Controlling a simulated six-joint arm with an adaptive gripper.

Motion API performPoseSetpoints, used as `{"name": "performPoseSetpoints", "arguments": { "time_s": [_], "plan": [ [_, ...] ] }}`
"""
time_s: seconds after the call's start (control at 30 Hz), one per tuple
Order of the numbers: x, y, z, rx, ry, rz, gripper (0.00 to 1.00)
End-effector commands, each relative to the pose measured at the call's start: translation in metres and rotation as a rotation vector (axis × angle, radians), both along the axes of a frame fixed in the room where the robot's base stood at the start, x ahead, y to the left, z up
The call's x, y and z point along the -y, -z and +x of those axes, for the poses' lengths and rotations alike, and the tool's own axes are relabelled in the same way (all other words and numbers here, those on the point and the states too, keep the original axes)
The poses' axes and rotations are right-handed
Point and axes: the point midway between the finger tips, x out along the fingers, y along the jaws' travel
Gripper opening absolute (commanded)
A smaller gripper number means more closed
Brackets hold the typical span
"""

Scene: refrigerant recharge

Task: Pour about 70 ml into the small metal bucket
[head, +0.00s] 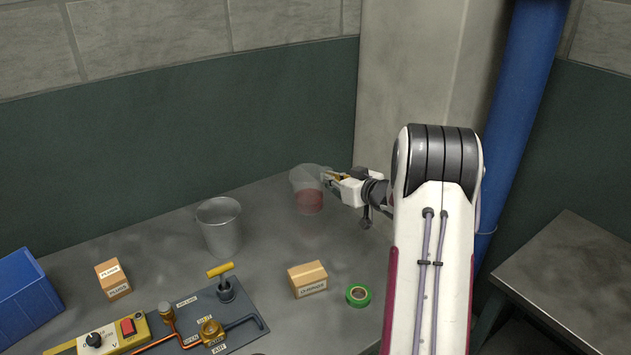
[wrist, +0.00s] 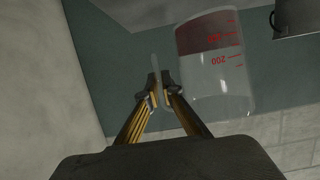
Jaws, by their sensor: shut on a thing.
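A clear beaker (head: 304,180) with red liquid in its lower part is held above the grey table, roughly upright, to the right of the bucket. My gripper (head: 328,178) is at the beaker's right side and shut on it. In the wrist view, which is upside down, the beaker (wrist: 222,82) shows red marks, one reading 200. There my gripper's fingertips (wrist: 159,88) close on a thin clear part beside its wall, perhaps a handle. The small metal bucket (head: 221,229) stands upright on the table; its inner bottom is hidden. It also shows in the wrist view's corner (wrist: 298,17).
In front lie a cardboard box (head: 307,279), green tape (head: 358,295) and a panel with a yellow-handled valve (head: 224,290). Another small box (head: 113,279) and a blue bin (head: 24,290) are at left. The table between bucket and beaker is clear.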

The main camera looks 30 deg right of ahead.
Motion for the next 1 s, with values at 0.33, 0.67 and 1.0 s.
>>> {"name": "performPoseSetpoints", "arguments": {
  "time_s": [0.33,0.67,1.0],
  "plan": [
    [-0.001,-0.001,0.005,0.002,-0.009,0.000,0.00],
    [-0.004,-0.003,0.032,0.003,-0.061,0.004,0.00],
    [-0.012,-0.002,0.067,0.002,-0.136,0.011,0.00]
  ]
}}
